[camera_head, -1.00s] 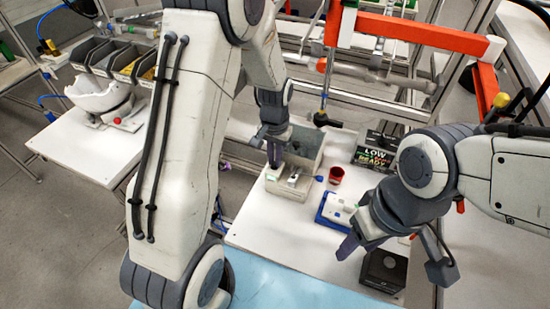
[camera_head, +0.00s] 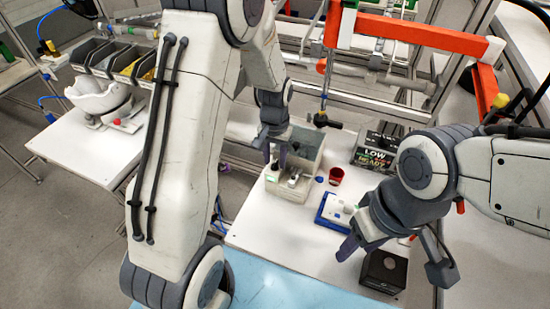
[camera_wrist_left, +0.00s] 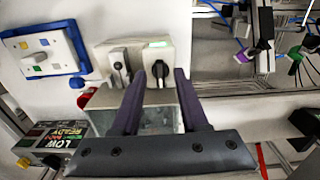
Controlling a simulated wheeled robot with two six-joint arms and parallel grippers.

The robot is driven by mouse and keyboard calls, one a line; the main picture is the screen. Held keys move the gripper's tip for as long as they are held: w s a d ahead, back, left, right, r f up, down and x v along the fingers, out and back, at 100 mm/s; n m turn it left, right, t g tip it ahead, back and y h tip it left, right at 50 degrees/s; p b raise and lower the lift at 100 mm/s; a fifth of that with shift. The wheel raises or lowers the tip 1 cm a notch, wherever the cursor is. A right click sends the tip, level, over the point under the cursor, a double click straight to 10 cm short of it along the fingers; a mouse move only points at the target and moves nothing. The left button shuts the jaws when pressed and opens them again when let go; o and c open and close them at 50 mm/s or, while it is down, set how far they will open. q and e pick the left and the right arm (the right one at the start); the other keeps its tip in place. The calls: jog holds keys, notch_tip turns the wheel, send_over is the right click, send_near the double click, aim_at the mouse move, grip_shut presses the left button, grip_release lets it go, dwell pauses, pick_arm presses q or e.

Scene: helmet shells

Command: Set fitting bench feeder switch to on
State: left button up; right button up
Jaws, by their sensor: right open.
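The feeder is a beige-grey box (camera_head: 290,188) with an open clear-walled bin behind its front controls. In the left wrist view, its face carries a black rotary knob (camera_wrist_left: 161,72) under a lit green lamp (camera_wrist_left: 157,44). Beside the knob is a pale plate with a dark switch (camera_wrist_left: 118,68). My left gripper (camera_head: 275,157) is over the box; in the left wrist view its two purple fingers (camera_wrist_left: 160,78) are apart, one on each side of the knob. Whether they touch it I cannot tell. My right gripper (camera_head: 352,240) is open, over the table's right part.
A blue-framed white panel (camera_head: 337,210), a red cup (camera_head: 336,176) and a black box (camera_head: 384,270) are on the white table. A sign box reading LOW and READY (camera_head: 376,152) stands behind. At left, a white helmet shell (camera_head: 98,96) sits on another table.

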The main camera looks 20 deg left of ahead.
aim_at(275, 163)
pick_arm(q)
jog(key=shift+r, duration=0.1)
notch_tip(275, 163, up, 10)
jog(key=b, duration=0.2)
jog(key=shift+b, duration=0.3)
pick_arm(e)
notch_tip(275, 163, down, 3)
jog(key=shift+r, duration=0.2)
pick_arm(q)
jog(key=shift+r, duration=0.1)
